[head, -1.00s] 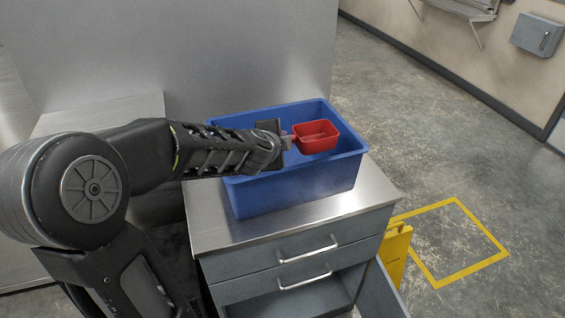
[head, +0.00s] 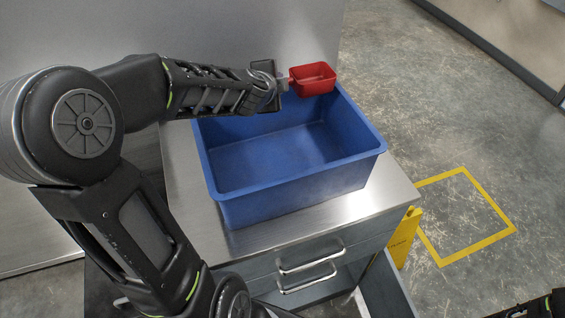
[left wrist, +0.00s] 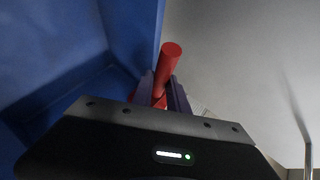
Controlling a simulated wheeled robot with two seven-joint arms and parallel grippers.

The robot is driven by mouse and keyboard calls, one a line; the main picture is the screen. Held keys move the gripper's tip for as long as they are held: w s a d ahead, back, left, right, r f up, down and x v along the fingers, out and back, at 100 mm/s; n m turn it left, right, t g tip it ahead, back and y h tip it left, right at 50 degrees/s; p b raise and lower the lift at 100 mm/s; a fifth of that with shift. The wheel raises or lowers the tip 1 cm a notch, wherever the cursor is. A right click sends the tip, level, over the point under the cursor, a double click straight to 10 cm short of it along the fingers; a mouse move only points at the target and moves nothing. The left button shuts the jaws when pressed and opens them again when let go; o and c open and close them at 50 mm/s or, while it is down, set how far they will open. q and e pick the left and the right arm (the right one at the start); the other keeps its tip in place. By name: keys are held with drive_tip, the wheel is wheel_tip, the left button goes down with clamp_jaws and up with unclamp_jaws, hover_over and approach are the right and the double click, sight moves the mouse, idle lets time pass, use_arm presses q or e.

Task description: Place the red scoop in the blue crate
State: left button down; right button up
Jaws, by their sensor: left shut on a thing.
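The red scoop (head: 313,80) is held up by my left gripper (head: 284,83), its bowl with the open side facing up. In the head view it appears over the far right part of the blue crate's rim (head: 372,137); its exact height above the rim is hard to tell. The crate looks empty. In the left wrist view, the red scoop handle (left wrist: 168,60) sits between the fingers of my left gripper (left wrist: 163,88), and the crate's blue wall (left wrist: 75,40) fills the left side. The scoop's bowl is mostly hidden there.
The crate stands on a steel-topped cabinet (head: 285,232) with drawer handles and an open lower part. A yellow floor sign (head: 403,238) stands beside it. A yellow square (head: 465,240) marks the floor at right. A metal panel (head: 215,30) rises behind.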

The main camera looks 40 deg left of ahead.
use_arm(q)
wheel_tip(320, 180, down, 13)
drive_tip(key=b, duration=1)
drive_tip(key=shift+f, duration=0.35)
drive_tip(key=shift+r, duration=0.1)
wheel_tip(320, 180, down, 5)
drive_tip(key=b, duration=0.3)
drive_tip(key=shift+a+r, duration=0.1)
drive_tip(key=shift+r, duration=0.15)
